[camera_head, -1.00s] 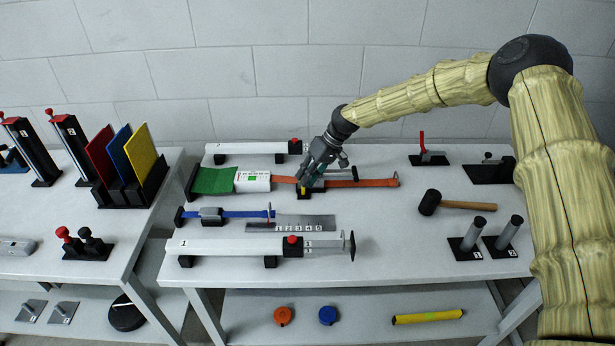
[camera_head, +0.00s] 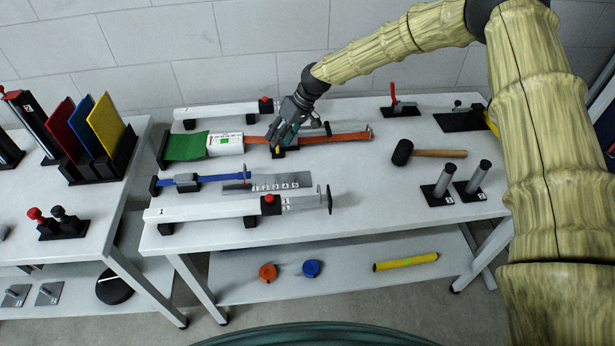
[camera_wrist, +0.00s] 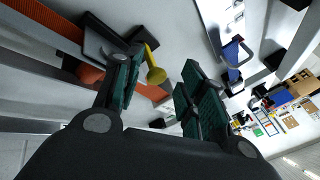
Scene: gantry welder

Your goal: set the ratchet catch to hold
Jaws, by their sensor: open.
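The ratchet (camera_head: 288,154) sits on the orange strap (camera_head: 345,137) at the back of the table, partly hidden by my gripper (camera_head: 276,138). Its yellow catch (camera_head: 277,150) sticks out on the near side. In the wrist view the yellow catch (camera_wrist: 154,70) has a round end and lies between the fingers of my gripper (camera_wrist: 160,66), closer to the left finger. The fingers are apart. I cannot tell whether the left finger touches the catch. The dark ratchet body (camera_wrist: 97,42) and orange strap (camera_wrist: 88,74) show beyond the left finger.
A blue strap with a second ratchet (camera_head: 187,181) lies in front. The table's middle right is clear.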

